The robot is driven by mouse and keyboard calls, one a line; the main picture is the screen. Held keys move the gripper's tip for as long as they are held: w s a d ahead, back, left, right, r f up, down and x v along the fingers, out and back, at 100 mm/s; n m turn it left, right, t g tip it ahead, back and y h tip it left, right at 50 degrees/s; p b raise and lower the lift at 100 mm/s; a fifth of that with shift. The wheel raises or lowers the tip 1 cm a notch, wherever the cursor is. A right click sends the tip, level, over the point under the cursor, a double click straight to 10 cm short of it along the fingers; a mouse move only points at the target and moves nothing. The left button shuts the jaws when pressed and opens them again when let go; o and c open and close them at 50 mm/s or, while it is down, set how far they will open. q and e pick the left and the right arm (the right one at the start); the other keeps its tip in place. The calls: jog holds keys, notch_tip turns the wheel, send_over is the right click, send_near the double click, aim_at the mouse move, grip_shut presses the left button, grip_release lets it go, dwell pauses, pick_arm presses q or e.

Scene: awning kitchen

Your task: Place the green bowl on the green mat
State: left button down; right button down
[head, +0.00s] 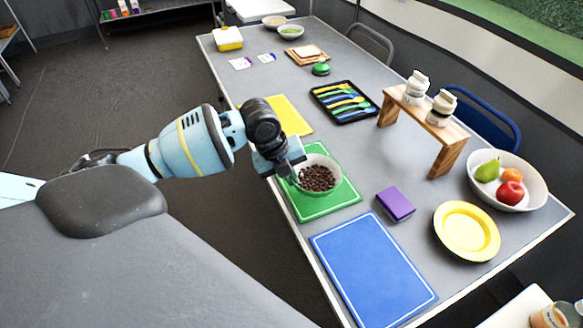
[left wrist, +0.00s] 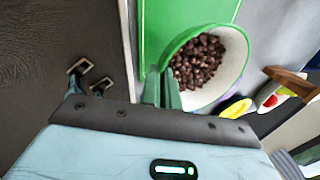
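The green bowl (head: 334,180), pale inside with a green outside, holds dark brown round pieces. It is over the green mat (head: 312,211) near the table's left edge; whether it touches the mat is hard to tell. In the left wrist view the bowl (left wrist: 233,70) appears over the mat (left wrist: 178,20), its green outer side facing left. My left gripper (head: 293,174) is at the bowl's left rim. In the left wrist view its fingers (left wrist: 163,88) are close together with the rim between them. My right gripper is in neither view.
A blue mat (head: 372,268) lies in front, a yellow mat (head: 290,118) behind. A purple block (head: 395,204), yellow plate (head: 467,231), fruit bowl (head: 537,187) and wooden stand (head: 445,150) with two jars are to the right. A black cutlery tray (head: 344,101) lies farther back.

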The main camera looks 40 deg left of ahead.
pick_arm(q)
jog(key=shift+w+a+f, duration=0.15)
jog(key=shift+w+a, duration=0.75)
jog(key=shift+w, duration=0.35)
jog(key=shift+w+a+f, duration=0.15)
jog(key=shift+w+a, duration=0.75)
jog(key=shift+w, duration=0.3)
jog(key=shift+w+a+f, duration=0.15)
jog(key=shift+f, duration=1.6)
jog(key=shift+f, duration=0.15)
jog(key=c, duration=1.6)
grip_release()
jog(key=shift+c, duration=0.2)
jog(key=v, duration=1.2)
jog(key=shift+p, duration=0.35)
